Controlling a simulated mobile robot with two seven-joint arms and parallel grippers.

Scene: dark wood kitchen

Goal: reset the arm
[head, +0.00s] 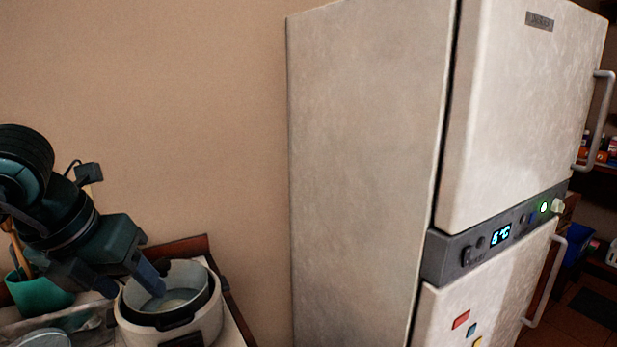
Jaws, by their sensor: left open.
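My left arm comes in from the left edge, and its dark gripper (130,286) points down over the counter. Its fingers are apart, and I see nothing held between them. One finger overlaps the opening of a white rice cooker (205,326) in the picture; I cannot tell whether it touches. The cooker has no lid on, and its dark-rimmed inner pot (190,318) looks empty. My right gripper is not in view.
A green utensil holder (38,296) stands left of the cooker, partly behind my arm. A large white fridge (365,170) stands on the right, its doors shut, with handles (600,120) sticking out. Bare wall (200,120) lies between arm and fridge.

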